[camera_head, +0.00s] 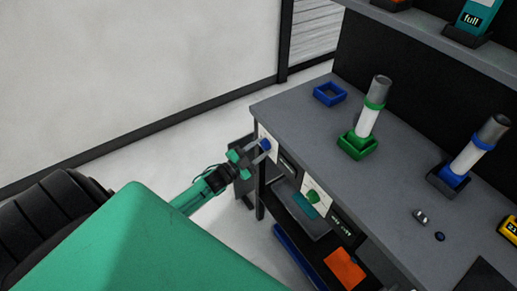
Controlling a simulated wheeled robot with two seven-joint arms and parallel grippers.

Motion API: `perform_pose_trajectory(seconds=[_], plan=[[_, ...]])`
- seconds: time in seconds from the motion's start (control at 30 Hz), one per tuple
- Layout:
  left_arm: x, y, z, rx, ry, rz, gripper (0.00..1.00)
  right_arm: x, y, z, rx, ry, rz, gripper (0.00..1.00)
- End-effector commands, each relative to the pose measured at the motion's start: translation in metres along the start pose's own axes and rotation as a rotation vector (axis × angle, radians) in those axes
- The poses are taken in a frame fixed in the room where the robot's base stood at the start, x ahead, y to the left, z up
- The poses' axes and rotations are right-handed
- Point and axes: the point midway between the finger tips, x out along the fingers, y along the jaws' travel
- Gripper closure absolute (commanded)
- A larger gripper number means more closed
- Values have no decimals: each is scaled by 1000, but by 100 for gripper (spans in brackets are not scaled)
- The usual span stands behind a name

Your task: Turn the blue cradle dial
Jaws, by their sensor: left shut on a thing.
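The blue dial (265,144) sits on a white panel (268,153) on the front side of the grey workbench, near its left end. My left gripper (257,150) reaches in from the left and is shut on the blue dial. The fingers partly cover the dial, so its turn angle cannot be read. An empty blue square cradle (329,94) stands on the bench top behind the dial. My right gripper is out of view.
A green dial (312,196) sits on the bench front, further right. A green cradle (357,148) and a dark cradle (447,181) hold upright, tilted-looking rolls. An orange item (345,268) lies on the lower shelf. Open floor (140,130) lies left of the bench.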

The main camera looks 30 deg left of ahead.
Motion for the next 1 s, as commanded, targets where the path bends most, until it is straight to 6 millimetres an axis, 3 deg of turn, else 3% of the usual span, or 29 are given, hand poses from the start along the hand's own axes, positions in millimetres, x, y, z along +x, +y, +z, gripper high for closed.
perform_pose_trajectory(seconds=[0.33,0.37,0.47,0.77,1.0], plan=[[0,-1,0,-4,-1,-2,86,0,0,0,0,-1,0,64],[0,-1,0,-4,-1,-2,59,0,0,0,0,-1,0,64],[0,-1,0,-3,-1,-1,41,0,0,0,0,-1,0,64],[-1,0,0,-2,-1,0,41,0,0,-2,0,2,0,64],[-26,2,2,-3,-3,2,41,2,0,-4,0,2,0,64]])
